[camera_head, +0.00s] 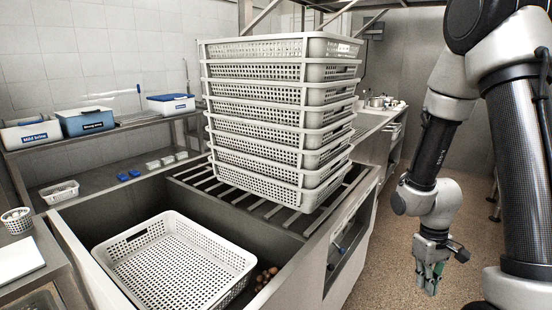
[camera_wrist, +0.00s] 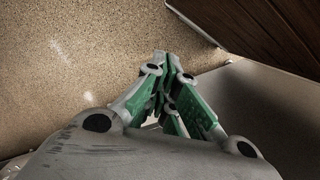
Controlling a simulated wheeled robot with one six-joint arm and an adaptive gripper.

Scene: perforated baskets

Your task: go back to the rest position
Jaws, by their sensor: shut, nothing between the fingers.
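My gripper (camera_head: 429,282) hangs at the right of the head view, pointing down over the speckled floor, clear of the baskets and the counter. Its green-padded fingers (camera_wrist: 170,75) show in the wrist view, shut with nothing between them. My arm comes down from the upper right and bends at the elbow above the gripper.
A tall stack of white perforated baskets (camera_head: 281,108) stands on a slatted rack (camera_head: 286,218). Another basket (camera_head: 176,268) sits in the sink, with small brown round things (camera_head: 265,276) beside it. Lidded boxes (camera_head: 86,122) stand on the left shelf. Floor (camera_head: 395,270) right of the counter is free.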

